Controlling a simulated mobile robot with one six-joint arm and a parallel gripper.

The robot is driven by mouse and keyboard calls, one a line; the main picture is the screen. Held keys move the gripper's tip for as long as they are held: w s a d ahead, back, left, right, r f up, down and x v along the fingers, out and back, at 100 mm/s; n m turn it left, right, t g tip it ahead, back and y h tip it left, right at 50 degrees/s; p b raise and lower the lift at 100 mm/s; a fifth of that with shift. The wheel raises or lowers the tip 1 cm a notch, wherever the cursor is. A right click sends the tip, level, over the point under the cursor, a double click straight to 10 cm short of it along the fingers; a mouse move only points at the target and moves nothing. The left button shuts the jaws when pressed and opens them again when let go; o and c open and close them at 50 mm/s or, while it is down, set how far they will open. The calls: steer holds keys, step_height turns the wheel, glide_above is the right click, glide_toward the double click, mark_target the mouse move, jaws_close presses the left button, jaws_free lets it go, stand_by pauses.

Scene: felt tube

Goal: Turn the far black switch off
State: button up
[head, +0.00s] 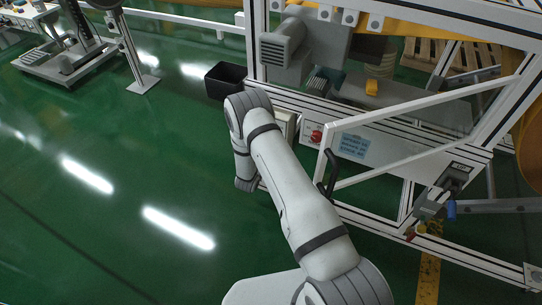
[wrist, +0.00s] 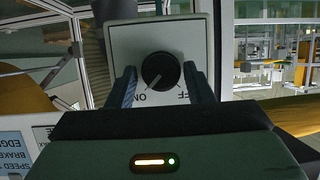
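The black switch (wrist: 161,71) is a round knob on a light grey panel (wrist: 192,32) in the wrist view. The panel's lettering is upside down there, with ON at the lower left and a partly covered OFF at the lower right. The knob's pale mark points to the lower left, towards ON. My gripper (wrist: 159,76) is open, with one dark finger on each side of the knob and gaps visible between. Whether the fingers overlap the knob in depth is unclear. In the head view my arm hides the gripper and knob; only part of a pale box (head: 286,123) shows.
A red button (head: 316,136) and a blue label (head: 354,147) are on the machine front right of my arm. An open white-framed door (head: 420,155) with a black handle (head: 331,172) stands close by.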

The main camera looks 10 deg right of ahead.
steer(key=c, duration=0.6)
steer(key=shift+d, duration=0.25)
steer(key=shift+c, duration=0.4)
steer(key=n+h+b, duration=0.1)
steer(key=n, duration=0.1)
steer(key=n+g+h+b, duration=0.1)
steer(key=n+b, duration=0.1)
steer(key=a+n+g+h+b, duration=0.1)
steer(key=n, duration=0.1)
steer(key=shift+f+h, duration=0.4)
steer(key=n+h+b, duration=0.1)
steer(key=n, duration=0.1)
steer(key=n+h+b, duration=0.1)
steer(key=n+b, duration=0.1)
steer(key=shift+w+a+f+g, duration=0.15)
steer(key=shift+g, duration=0.15)
steer(key=shift+n+h+b, duration=0.85)
steer(key=shift+n+h, duration=0.05)
steer(key=shift+n, duration=0.7)
